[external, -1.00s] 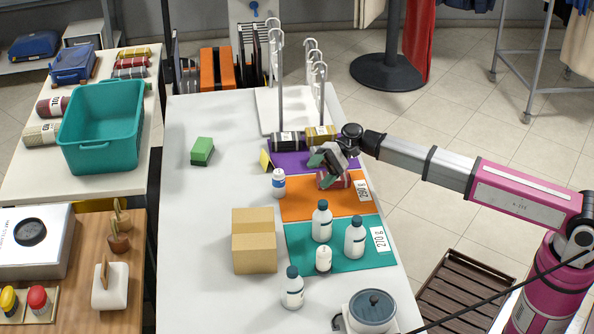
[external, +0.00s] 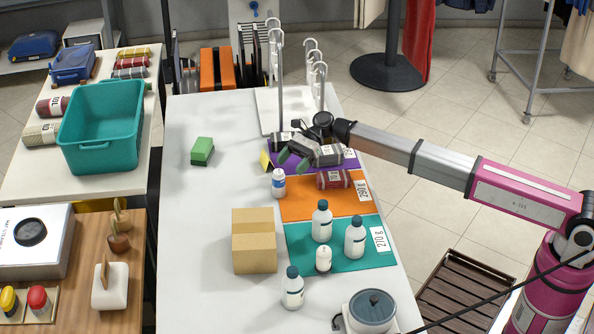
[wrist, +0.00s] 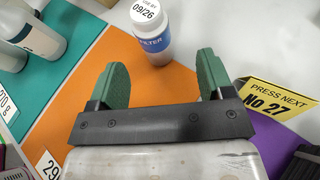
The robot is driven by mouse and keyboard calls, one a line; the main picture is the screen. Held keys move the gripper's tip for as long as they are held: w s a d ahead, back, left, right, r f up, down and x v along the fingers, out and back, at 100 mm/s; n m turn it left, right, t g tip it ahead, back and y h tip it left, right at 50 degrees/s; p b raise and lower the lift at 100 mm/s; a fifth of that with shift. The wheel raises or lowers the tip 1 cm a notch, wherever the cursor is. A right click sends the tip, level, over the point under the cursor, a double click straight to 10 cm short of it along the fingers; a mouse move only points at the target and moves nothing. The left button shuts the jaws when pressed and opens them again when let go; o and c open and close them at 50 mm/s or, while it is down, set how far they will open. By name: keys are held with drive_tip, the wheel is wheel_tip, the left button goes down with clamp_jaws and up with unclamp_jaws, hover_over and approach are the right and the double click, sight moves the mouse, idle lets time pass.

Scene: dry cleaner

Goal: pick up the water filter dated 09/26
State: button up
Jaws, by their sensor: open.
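The water filter is a small white bottle with a white cap (wrist: 150,38) reading "USE BY 09/26" and a blue "FILTER" label. It stands upright in the external view (external: 279,185), at the left edge of the orange mat (external: 305,209). My gripper (external: 294,161) is open and empty, above the purple mat, just behind and to the right of the filter. In the wrist view its green fingers (wrist: 162,72) are spread apart, with the filter beyond their tips and between their lines. They appear not to touch it.
A yellow "No 27" card (wrist: 268,97) stands close to the right finger. A red roll (external: 333,179) lies on the orange mat. White bottles (external: 322,222) stand on the teal mat, a cardboard box (external: 254,254) to its left. The table's left side is mostly clear.

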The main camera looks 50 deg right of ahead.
sight(279, 183)
drive_tip(key=shift+x, duration=1.2)
drive_tip(key=shift+s+f+x, duration=0.1)
drive_tip(key=shift+s+x, duration=0.05)
drive_tip(key=shift+x, duration=0.8)
drive_tip(key=shift+s+f+x, duration=0.1)
drive_tip(key=shift+s+x, duration=0.05)
drive_tip(key=shift+x, duration=0.75)
drive_tip(key=shift+s+x, duration=0.15)
drive_tip(key=shift+x, duration=0.8)
drive_tip(key=c, duration=1.1)
